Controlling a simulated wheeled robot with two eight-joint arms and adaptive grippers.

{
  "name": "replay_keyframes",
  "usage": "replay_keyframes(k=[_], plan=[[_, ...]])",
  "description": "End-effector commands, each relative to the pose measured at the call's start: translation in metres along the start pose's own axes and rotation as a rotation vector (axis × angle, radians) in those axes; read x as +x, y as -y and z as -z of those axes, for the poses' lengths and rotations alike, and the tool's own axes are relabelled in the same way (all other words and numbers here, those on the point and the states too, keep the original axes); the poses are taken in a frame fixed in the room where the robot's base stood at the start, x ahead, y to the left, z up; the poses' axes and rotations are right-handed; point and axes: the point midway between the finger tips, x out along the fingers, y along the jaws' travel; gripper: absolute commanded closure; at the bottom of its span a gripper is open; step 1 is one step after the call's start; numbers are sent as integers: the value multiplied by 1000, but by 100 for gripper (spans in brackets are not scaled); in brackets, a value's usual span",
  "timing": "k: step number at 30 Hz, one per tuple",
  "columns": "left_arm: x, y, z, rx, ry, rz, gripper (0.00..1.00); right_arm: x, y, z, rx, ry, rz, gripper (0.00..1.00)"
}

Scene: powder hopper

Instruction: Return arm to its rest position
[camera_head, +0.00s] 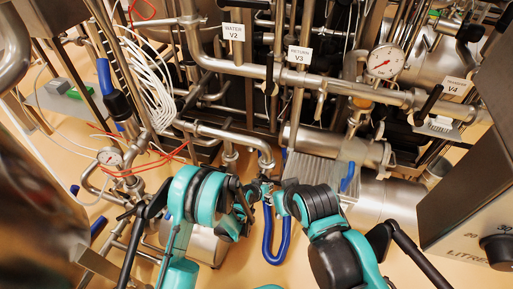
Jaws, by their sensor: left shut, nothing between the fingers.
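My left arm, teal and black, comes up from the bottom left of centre. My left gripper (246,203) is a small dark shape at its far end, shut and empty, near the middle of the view. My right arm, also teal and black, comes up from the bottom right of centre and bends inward. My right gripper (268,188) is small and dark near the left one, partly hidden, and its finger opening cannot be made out. A blue U-shaped handle (270,250) shows between the two arms, just below the grippers.
Steel pipes cross behind the arms, with tags WATER V2 (232,32), RETURN V3 (299,55) and V4 (455,86). Gauges show at the upper right (385,61) and left (110,157). A metal box with a LITRES dial (497,248) stands at right.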

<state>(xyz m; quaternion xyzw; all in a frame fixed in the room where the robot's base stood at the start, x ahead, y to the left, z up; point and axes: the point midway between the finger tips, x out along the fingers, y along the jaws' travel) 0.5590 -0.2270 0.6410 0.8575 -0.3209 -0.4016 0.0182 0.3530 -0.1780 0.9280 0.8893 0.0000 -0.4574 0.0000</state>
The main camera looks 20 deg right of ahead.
Motion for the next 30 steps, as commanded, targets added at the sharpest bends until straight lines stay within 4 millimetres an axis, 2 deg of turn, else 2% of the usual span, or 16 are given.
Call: replay_keyframes(k=[7,11,14,15,21,26,30], plan=[[-7,3,7,-3,-1,8,100,0,0,0,0,0,0,61],[-39,18,35,-17,-1,45,100,0,0,0,0,0,0,61],[-82,36,63,-34,-1,92,100,0,0,0,0,0,0,61],[-102,43,74,-41,0,112,100,0,0,0,0,0,0,61],[-204,78,104,-80,7,213,100,0,0,0,0,0,0,61],[-287,99,104,-114,16,295,100,0,0,0,0,0,0,61],[-355,113,89,-145,25,365,100,0,0,0,0,0,0,61]])
